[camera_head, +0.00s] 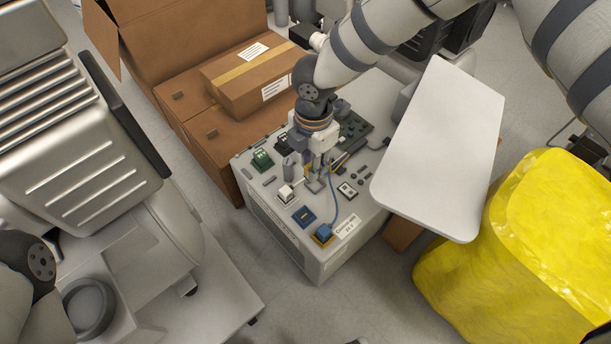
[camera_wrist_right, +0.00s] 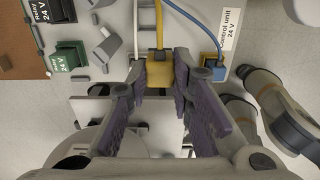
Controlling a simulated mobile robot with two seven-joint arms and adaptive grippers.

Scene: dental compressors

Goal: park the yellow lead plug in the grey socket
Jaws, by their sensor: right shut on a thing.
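My right gripper (camera_head: 317,184) points down over the top of the control unit box (camera_head: 300,258). In the right wrist view its fingers (camera_wrist_right: 163,82) are shut on the yellow lead plug (camera_wrist_right: 159,72), a small yellow block at the fingertips. A yellow cable (camera_wrist_right: 158,25) runs from the plug. In the head view the gripper mostly hides the plug. I cannot pick out the grey socket with certainty; the gripper may hide it. My left gripper is not in view.
A blue plug (camera_head: 323,233), a blue socket (camera_head: 305,215), a white plug (camera_head: 286,193) and a green relay (camera_head: 262,158) crowd the box top. A white panel (camera_head: 440,150) stands close on the right, beside a yellow bag (camera_head: 530,240). Cardboard boxes (camera_head: 255,80) stand behind.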

